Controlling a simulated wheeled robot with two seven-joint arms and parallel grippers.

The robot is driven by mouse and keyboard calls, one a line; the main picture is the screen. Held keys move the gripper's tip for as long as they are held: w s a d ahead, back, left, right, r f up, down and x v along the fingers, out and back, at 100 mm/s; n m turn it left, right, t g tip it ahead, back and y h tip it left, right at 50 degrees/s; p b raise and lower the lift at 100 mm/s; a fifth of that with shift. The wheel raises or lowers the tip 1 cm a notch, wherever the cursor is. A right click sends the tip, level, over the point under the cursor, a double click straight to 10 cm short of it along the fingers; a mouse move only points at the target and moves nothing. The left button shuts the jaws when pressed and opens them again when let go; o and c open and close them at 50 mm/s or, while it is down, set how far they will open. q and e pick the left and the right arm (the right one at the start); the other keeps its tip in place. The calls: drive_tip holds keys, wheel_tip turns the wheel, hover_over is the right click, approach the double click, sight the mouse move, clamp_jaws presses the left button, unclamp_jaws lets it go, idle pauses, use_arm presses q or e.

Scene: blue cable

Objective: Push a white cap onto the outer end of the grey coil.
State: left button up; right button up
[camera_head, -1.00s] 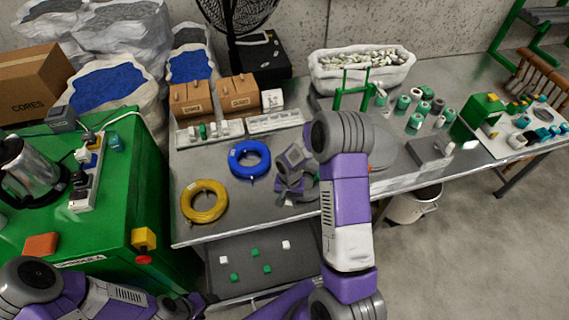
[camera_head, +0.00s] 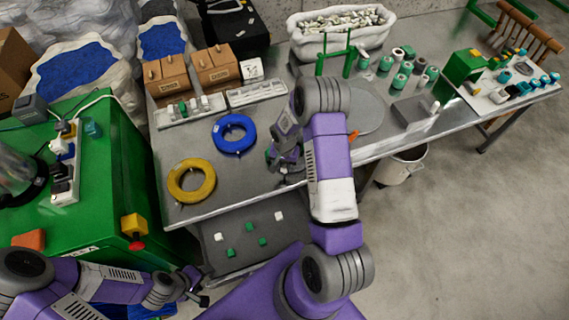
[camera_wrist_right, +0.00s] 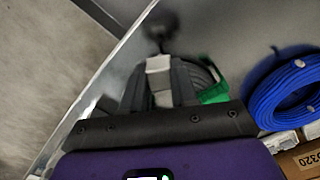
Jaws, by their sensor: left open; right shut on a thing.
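My right gripper (camera_head: 278,166) is low over the steel table, right of the blue coil. In the right wrist view its fingers (camera_wrist_right: 160,92) are shut on a small white piece, apparently a white cap (camera_wrist_right: 158,65). The grey coil (camera_wrist_right: 204,74) lies close beside and behind the fingers, with a green tag on it. Its outer end cannot be made out, and a dark blurred round spot shows beyond the cap. In the head view my right arm hides most of the coil. My left gripper (camera_head: 203,290) is open and empty at the bottom, in front of the green cabinet.
A blue coil (camera_head: 234,134) and a yellow coil (camera_head: 191,181) lie on the table (camera_head: 205,150). Parts trays (camera_head: 189,111) and brown boxes stand behind them. A round grey plate (camera_head: 362,114) and several green-and-white cylinders stand to the right.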

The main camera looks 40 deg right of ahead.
use_arm(q)
drive_tip(key=shift+f+b, duration=1.9)
drive_tip(key=shift+f, duration=0.15)
use_arm(e)
drive_tip(key=shift+f, duration=1.45)
idle(1.8)
drive_tip(key=o, duration=1.2)
use_arm(q)
drive_tip(key=shift+r+p, duration=2.3)
use_arm(e)
drive_tip(key=shift+r, duration=3.55)
